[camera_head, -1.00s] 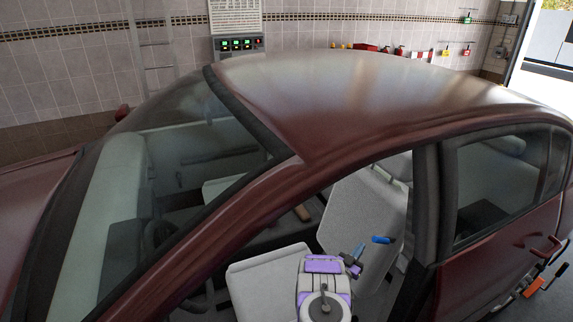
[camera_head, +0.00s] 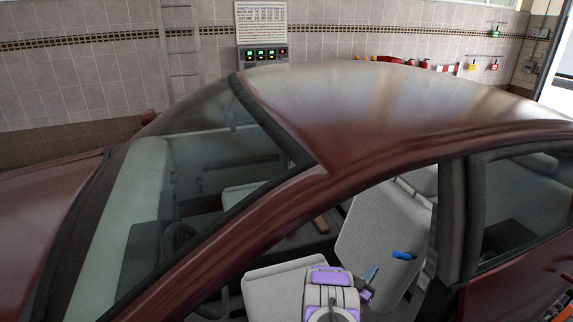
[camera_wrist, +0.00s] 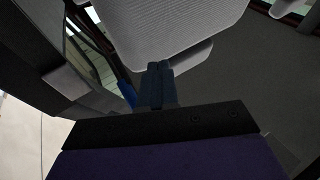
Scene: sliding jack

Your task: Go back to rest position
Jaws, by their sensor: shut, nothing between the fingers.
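My gripper (camera_head: 371,272) is inside the car through the side window opening, in front of the grey seat (camera_head: 380,225). Its fingers point up and to the right. In the wrist view my gripper (camera_wrist: 159,66) shows two dark blue-grey fingers together, with nothing between them. A small blue object (camera_head: 404,255) is to the right of the fingertips, apart from them, against the seat. A blue piece (camera_wrist: 128,93) also shows left of the fingers in the wrist view; I cannot tell whether it is the same thing.
The dark red car (camera_head: 400,100) fills the view. Its door pillar (camera_head: 452,215) stands right of my arm and the roof edge (camera_head: 290,200) runs above it. Another light seat cushion (camera_head: 285,285) is left of my arm. A tiled wall (camera_head: 90,80) is behind the car.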

